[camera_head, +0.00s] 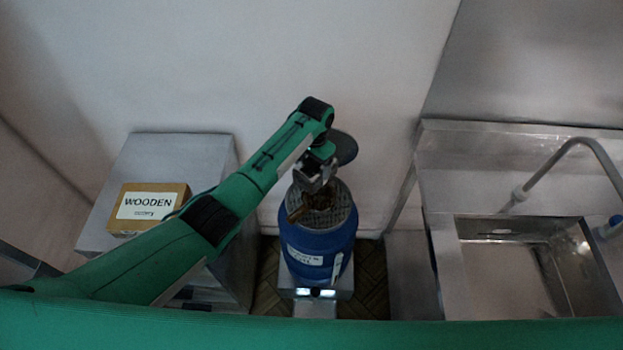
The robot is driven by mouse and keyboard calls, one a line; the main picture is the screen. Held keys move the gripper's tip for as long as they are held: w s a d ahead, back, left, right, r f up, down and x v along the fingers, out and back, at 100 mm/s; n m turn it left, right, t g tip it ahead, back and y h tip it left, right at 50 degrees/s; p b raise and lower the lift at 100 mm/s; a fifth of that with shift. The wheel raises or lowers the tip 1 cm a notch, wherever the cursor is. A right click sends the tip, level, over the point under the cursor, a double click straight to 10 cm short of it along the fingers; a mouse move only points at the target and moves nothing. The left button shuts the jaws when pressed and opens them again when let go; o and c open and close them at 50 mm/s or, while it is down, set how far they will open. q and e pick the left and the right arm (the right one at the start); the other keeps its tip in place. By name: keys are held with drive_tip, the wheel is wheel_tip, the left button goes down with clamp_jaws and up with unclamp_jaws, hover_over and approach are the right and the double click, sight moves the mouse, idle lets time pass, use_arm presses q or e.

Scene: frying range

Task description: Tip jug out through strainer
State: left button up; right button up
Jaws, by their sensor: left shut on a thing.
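A blue drum (318,250) with a white label stands upright in the middle of the view. A grey mesh strainer (330,215) lies across its top. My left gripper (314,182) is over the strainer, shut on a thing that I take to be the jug. The gripper and wrist hide most of it. A small brown shape (298,210) shows below the fingers, over the strainer; I cannot tell if it is part of the jug or its contents. A dark round piece (345,148) shows behind the wrist; what it belongs to is unclear. My right gripper is out of view.
A box marked "WOODEN" (150,208) sits on a grey metal cabinet (170,158) at the left. A steel sink (510,275) with a curved tap (570,148) is at the right. A wall stands close behind the drum.

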use_arm(q)
drive_tip(key=t+h, duration=0.1)
drive_tip(key=r+t+h, duration=0.1)
drive_tip(key=t, duration=0.1)
drive_tip(key=shift+t+h, duration=0.3)
drive_tip(key=shift+h, duration=0.1)
drive_tip(key=shift+s+r+t+h, duration=0.1)
drive_tip(key=shift+r+t+h, duration=0.05)
drive_tip(key=shift+t+h, duration=0.65)
drive_tip(key=t+h+b, duration=0.1)
drive_tip(key=t+b, duration=0.1)
drive_tip(key=b, duration=0.1)
drive_tip(key=t+h+b, duration=0.2)
drive_tip(key=b, duration=0.1)
drive_tip(key=shift+r+b, duration=0.35)
drive_tip(key=shift+r, duration=0.05)
drive_tip(key=t+h+b, duration=0.1)
drive_tip(key=b, duration=0.3)
drive_tip(key=r+t+h+b, duration=0.1)
drive_tip(key=t+b, duration=0.1)
drive_tip(key=b, duration=0.3)
drive_tip(key=t+h+b, duration=0.2)
drive_tip(key=b, duration=0.2)
drive_tip(key=shift+r+b, duration=0.3)
drive_tip(key=shift+b, duration=0.1)
drive_tip(key=shift+r, duration=0.3)
